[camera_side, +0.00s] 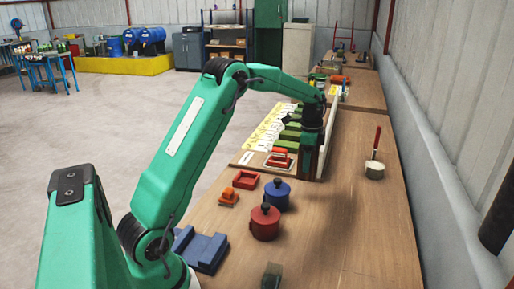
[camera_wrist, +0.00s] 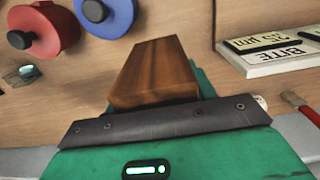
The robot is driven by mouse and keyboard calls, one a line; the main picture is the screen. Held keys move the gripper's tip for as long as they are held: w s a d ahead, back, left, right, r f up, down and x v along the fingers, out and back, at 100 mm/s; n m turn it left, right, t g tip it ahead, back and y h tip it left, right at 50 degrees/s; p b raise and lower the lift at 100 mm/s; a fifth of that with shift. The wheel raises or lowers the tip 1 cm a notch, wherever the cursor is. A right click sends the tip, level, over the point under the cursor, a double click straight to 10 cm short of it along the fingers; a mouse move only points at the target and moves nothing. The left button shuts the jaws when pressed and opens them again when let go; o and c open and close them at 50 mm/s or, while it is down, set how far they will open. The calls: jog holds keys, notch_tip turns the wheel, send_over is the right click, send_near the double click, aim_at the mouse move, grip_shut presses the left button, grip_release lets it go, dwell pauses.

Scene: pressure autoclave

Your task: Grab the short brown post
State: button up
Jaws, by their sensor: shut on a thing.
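The short brown post (camera_wrist: 153,76) is a wooden block with visible grain, seen large in the middle of the wrist view. It sits at the jaws of my gripper (camera_side: 308,168), with green finger parts and the dark bar of the gripper around its near end. My gripper is shut on it. In the side view the gripper points down over the bench, beside the white board; the post is mostly hidden there and I cannot tell whether it touches the bench.
A red pot (camera_side: 265,223) and a blue pot (camera_side: 277,197) stand nearer on the wooden bench (camera_side: 345,235). A white board with lettered plates (camera_wrist: 272,48) is close by the gripper. Bench space between board and brush is clear.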

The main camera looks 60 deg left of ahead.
jog(key=shift+d+r, duration=0.4)
jog(key=shift+d, duration=0.25)
jog(key=shift+d+r, duration=0.4)
jog(key=shift+d, duration=0.25)
jog(key=shift+s+a, duration=0.1)
jog(key=shift+a, duration=0.05)
